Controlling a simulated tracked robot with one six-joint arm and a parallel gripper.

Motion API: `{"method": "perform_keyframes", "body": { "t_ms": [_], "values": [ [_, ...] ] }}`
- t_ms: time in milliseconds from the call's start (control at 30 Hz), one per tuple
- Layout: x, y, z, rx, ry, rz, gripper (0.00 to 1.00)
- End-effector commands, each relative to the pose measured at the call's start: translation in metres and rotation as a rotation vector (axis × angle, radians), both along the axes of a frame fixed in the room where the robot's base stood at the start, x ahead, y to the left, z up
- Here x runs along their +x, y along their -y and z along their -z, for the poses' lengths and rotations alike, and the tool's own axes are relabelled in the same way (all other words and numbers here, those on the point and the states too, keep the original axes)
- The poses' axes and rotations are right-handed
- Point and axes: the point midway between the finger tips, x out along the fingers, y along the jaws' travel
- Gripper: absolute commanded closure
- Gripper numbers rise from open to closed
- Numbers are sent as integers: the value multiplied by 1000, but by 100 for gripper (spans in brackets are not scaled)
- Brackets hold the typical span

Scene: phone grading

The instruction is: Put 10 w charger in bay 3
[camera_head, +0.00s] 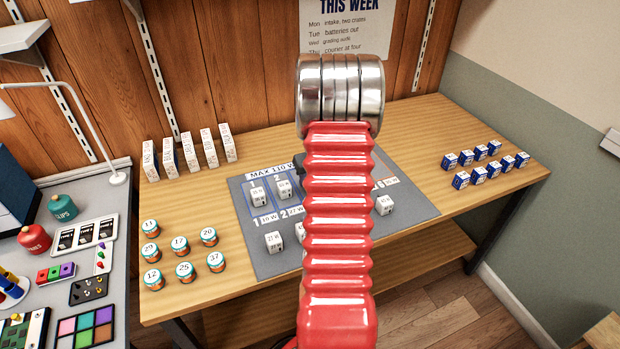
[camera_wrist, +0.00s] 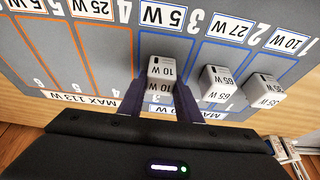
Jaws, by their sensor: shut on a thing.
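The white 10 W charger (camera_wrist: 160,70) is between the two dark fingers of my gripper (camera_wrist: 161,104) in the wrist view. My gripper is shut on it. The charger appears over the blue-outlined bay 3 (camera_wrist: 163,45), whose label reads 5 W. I cannot tell whether its base touches the mat. A 65 W charger (camera_wrist: 216,82) stands in bay 2 beside it, and a 35 W charger (camera_wrist: 263,90) stands in bay 1. In the head view my red arm hides bay 3, the held charger and most of my gripper.
The grey mat (camera_head: 247,262) lies on the wooden table. Loose chargers stand on its front part, including one at left (camera_head: 273,242) and one at right (camera_head: 384,205). Numbered tins (camera_head: 180,246) stand left, small blue boxes (camera_head: 461,180) right. Bays left of bay 3 look empty in the wrist view.

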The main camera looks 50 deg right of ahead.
Motion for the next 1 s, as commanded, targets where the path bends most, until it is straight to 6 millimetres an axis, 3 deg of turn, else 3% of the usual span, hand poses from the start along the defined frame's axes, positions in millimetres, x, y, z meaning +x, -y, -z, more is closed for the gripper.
{"method": "perform_keyframes", "body": {
  "t_ms": [33,67,300,667,1000],
  "values": [
    [0,0,2,1,-1,0,92],
    [0,0,1,0,0,0,67],
    [0,0,1,1,-1,0,50],
    [0,0,-3,0,0,0,50],
    [-12,-6,-36,-2,1,0,50]
  ]
}}
